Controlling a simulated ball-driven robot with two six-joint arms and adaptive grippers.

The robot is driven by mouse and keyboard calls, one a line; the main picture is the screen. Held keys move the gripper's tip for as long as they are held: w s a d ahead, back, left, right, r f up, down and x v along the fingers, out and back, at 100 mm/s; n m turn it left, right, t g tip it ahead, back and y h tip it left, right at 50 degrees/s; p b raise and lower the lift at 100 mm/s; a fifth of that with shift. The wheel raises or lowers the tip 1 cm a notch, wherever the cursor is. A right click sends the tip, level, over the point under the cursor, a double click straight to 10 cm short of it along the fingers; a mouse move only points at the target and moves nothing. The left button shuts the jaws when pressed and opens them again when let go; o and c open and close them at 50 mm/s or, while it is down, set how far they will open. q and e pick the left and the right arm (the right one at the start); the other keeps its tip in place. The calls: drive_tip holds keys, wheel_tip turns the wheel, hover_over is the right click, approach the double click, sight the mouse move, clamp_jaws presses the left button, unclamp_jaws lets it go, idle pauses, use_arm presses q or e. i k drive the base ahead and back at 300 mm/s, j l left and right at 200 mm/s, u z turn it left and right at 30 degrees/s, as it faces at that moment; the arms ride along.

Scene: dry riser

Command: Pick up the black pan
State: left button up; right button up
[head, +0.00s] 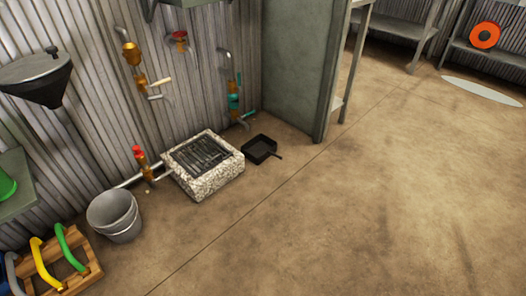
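The black pan (259,149) lies on the brown floor, just right of a speckled stone block with a grate. It is square and shallow, and its short handle points to the lower right. It looks apart from the block. Neither of my grippers shows in the head view.
The stone block with its dark grate (204,164) stands against the corrugated wall, with pipes and valves above. A grey metal bucket (115,215) and a wooden crate (85,277) stand at lower left. A grey-green panel (300,65) rises behind the pan. The floor (350,210) in front is clear.

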sight(260, 148)
drive_tip(key=i+j+u, duration=0.2)
drive_tip(key=i, duration=0.6)
drive_tip(key=i+l+u, duration=0.2)
drive_tip(key=i, duration=0.55)
drive_tip(key=i+u, duration=0.2)
drive_tip(key=i, duration=0.6)
